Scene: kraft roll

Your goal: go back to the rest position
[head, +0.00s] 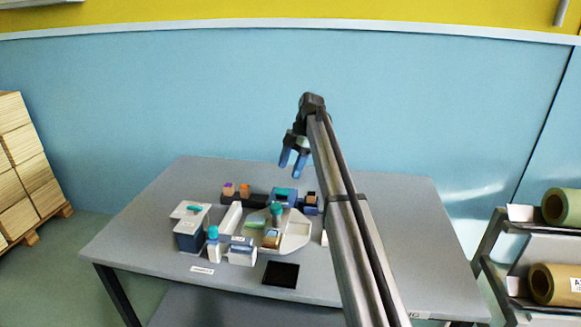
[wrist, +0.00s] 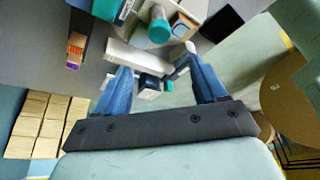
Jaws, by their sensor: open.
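My gripper (head: 293,163) is open, with two blue fingers, and hangs in the air above the back part of the grey table (head: 395,220). In the wrist view its fingers (wrist: 165,80) stand wide apart with nothing gripped between them. Items on the table show beyond the fingertips, apart from them. My arm runs from the front of the table up to the gripper and hides part of the table's right side in the head view.
A grey tray (head: 297,240), a dark blue box (head: 189,238), a teal-topped bottle (head: 213,250) and a black square (head: 281,273) are on the table. The table's right side is mostly clear.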

